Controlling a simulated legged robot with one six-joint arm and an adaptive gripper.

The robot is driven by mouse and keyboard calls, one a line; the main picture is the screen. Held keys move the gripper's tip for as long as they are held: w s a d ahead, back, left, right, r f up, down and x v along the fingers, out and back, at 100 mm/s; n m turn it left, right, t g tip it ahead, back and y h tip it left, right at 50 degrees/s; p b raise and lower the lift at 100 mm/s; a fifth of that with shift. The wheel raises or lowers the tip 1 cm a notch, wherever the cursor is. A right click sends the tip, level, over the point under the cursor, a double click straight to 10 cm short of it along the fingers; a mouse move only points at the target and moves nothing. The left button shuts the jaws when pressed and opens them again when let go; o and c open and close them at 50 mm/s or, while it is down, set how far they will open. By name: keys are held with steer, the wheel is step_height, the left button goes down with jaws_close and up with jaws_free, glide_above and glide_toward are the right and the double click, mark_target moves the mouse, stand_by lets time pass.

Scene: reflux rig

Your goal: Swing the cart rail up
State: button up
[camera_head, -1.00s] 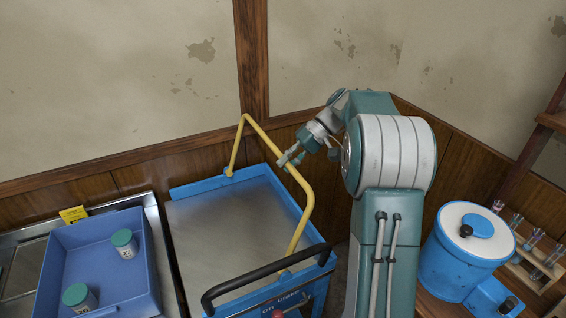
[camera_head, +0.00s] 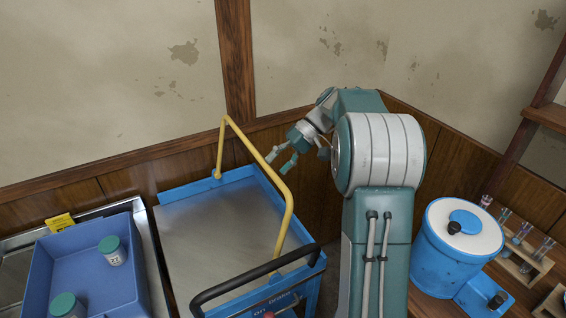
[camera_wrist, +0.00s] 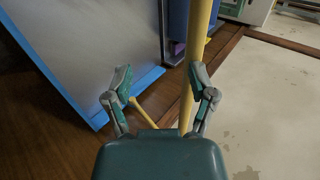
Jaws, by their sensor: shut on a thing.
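My gripper (camera_head: 280,160) is just right of the rail's upper bar, beyond the cart's right edge.
A black handle (camera_head: 250,275) crosses the cart's near side. A blue tray (camera_head: 90,265) with white, green-capped jars stands at left. A blue tub (camera_head: 455,245) and a tube rack (camera_head: 525,262) are at right. A wood-panelled wall (camera_head: 130,180) closes the back.

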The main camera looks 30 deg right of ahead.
steer(key=shift+a+f, duration=0.15)
steer(key=v, duration=1.2)
stand_by(0.8)
